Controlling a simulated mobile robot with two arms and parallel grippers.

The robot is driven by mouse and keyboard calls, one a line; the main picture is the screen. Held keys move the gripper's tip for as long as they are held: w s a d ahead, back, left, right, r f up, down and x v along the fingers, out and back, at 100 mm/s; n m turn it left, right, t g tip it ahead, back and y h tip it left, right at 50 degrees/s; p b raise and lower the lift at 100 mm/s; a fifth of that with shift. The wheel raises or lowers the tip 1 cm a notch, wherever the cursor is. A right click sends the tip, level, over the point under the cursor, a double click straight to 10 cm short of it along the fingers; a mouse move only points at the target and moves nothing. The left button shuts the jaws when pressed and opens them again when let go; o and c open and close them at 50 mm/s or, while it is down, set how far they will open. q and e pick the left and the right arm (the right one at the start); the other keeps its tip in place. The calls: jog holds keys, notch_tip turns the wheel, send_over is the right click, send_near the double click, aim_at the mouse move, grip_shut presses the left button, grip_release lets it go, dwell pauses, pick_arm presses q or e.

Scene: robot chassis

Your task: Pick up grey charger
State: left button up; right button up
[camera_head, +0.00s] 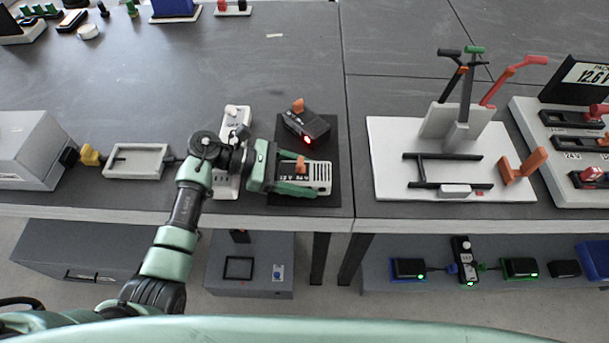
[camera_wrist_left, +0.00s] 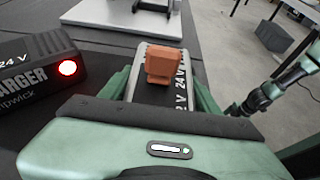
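The grey charger (camera_head: 319,177) has a pale slatted top and an orange knob. It lies at the front of a black mat (camera_head: 326,150) near the table's front edge. My left gripper (camera_head: 298,178) has its green fingers on either side of this charger. In the left wrist view, the charger's orange knob (camera_wrist_left: 163,66) and a "24 V" label show between the fingers. I cannot tell whether the fingers press on its sides. In that view, part of my right arm (camera_wrist_left: 291,72) shows at the right; its fingers are too small to read.
A black 24 V charger (camera_head: 312,126) with a lit red lamp sits just behind. A white power strip (camera_head: 233,130) is left of the mat, partly under my left wrist. A white board (camera_head: 390,150) with a tool stand is to the right.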

aim_at(305, 171)
pick_arm(q)
grip_shut()
jog(key=shift+r, duration=0.1)
jog(key=shift+w+r, duration=0.1)
jog(key=shift+r, duration=0.35)
notch_tip(305, 171, up, 19)
jog(key=b, duration=0.1)
jog(key=shift+b, duration=0.35)
jog(key=shift+b, duration=0.35)
